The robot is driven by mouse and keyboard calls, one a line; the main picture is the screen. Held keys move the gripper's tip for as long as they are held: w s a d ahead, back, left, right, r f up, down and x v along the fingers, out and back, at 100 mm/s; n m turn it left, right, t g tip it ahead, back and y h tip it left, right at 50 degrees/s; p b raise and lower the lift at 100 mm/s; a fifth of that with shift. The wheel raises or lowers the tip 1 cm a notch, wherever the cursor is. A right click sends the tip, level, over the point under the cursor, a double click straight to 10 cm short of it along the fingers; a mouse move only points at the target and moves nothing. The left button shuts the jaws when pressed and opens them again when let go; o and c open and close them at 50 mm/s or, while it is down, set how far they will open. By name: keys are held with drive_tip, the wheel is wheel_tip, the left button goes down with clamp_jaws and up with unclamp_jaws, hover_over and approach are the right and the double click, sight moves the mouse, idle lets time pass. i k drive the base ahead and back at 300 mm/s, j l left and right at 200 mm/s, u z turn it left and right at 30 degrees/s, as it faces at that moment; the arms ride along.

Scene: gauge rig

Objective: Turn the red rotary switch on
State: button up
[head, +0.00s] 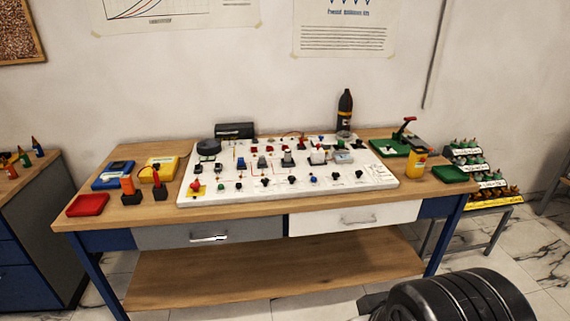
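A white panel (370,184) full of small switches, knobs and lamps lies on the wooden workbench. A small red knob on a yellow square plate (195,190) sits at the panel's front left corner. It may be the red rotary switch, but it is too small to tell its shape or which way it points. Other small red parts (254,149) sit along the panel's back row. I cannot tell whether any of them turn. My gripper is not seen; a black ribbed part of my own arm shows at the bottom right, well in front of the bench.
A red-handled lever (404,128) on a green base, a dark shell-shaped object (345,110) and a yellow device (415,163) stand at the right. Drawers (355,218) face the front.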

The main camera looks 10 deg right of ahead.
sight(195, 185)
drive_tip(key=i+j+z, duration=0.45)
drive_tip(key=i+j, duration=1.3)
drive_tip(key=i, duration=0.1)
